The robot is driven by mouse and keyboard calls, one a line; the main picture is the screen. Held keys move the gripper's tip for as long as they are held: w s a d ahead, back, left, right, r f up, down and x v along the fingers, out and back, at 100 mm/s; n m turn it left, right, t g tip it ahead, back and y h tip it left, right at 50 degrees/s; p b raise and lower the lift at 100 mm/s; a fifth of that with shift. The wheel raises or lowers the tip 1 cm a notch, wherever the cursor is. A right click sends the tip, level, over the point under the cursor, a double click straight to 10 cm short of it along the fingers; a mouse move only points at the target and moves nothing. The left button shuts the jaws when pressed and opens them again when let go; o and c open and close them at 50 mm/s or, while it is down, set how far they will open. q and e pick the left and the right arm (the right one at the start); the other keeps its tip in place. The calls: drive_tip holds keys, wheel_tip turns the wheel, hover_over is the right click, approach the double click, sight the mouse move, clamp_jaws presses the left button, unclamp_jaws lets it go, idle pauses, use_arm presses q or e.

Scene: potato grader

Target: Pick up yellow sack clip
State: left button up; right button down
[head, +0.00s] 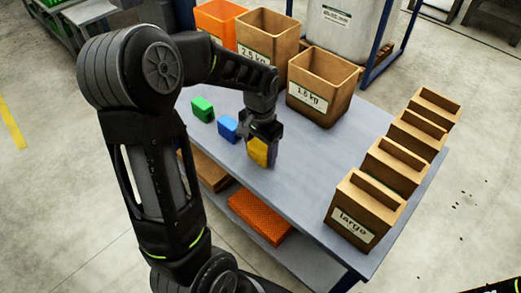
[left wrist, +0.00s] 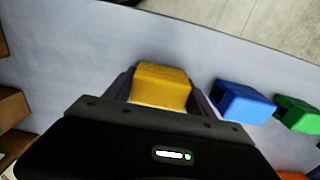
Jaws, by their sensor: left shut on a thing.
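The yellow sack clip (head: 258,152) is a small yellow block at the front edge of the grey table. My left gripper (head: 262,145) points down over it with a finger on each side, shut on it. In the left wrist view the clip (left wrist: 161,85) sits between the two fingers of the gripper (left wrist: 162,92). I cannot tell whether the clip still touches the table. My right gripper is not in view.
A blue clip (head: 228,128) and a green clip (head: 203,109) lie left of the gripper. Brown boxes, the nearest marked large (head: 352,222), line the right side. The table (head: 300,180) is clear between. An orange crate (head: 260,214) sits below.

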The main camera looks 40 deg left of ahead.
sight(260, 145)
use_arm(q)
wheel_tip(260, 145, up, 10)
idle(0.7)
drive_tip(key=shift+r, duration=0.1)
idle(1.4)
